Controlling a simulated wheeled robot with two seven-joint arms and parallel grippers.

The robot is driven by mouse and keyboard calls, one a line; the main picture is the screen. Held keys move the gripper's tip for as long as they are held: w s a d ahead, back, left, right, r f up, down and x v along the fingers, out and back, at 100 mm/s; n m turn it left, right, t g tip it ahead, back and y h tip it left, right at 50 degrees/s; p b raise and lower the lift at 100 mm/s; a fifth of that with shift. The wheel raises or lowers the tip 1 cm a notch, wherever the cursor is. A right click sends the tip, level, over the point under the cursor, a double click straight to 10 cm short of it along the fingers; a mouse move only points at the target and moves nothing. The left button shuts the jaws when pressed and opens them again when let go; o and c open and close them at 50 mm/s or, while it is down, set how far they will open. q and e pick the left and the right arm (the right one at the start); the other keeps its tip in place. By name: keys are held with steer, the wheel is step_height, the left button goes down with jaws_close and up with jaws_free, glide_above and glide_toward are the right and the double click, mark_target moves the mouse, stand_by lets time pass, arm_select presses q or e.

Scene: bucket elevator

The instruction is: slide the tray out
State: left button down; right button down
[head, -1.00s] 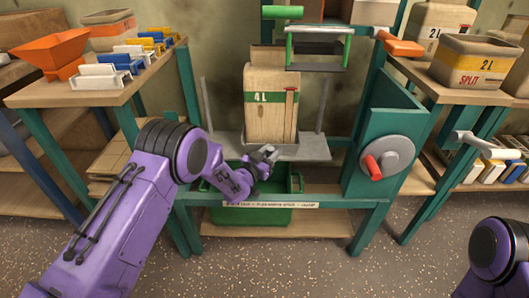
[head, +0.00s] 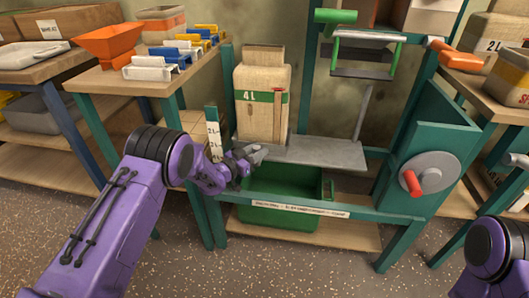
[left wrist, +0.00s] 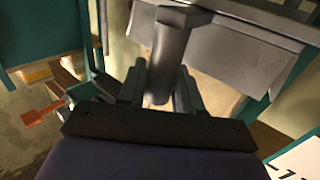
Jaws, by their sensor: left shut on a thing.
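The tray (head: 325,152) is a flat grey metal plate in the green frame, above a green bin (head: 265,200). A tall tan container marked 4L (head: 262,110) stands upright at its left end. My left gripper (head: 250,154) is at the tray's front left corner. In the left wrist view my left gripper (left wrist: 158,90) is shut on a grey tapered handle (left wrist: 170,45), in front of a grey sheet with a folded edge. The join between handle and tray is hard to see. My right gripper is out of view; only part of that arm shows.
A grey disc with a red handle (head: 411,182) is on the frame's right. A labelled crossbar (head: 300,208) runs before the bin. A shelf with an orange funnel (head: 110,42) stands left. The floor in front is clear.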

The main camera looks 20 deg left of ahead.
arm_select(q)
steer(key=shift+s+a, duration=0.1)
steer(key=shift+a, duration=0.8)
steer(key=c, duration=0.9)
jaws_free()
steer(key=p+v, duration=0.2)
steer(key=v, duration=0.8)
steer(key=shift+s+a, duration=0.15)
steer(key=shift+s, duration=0.15)
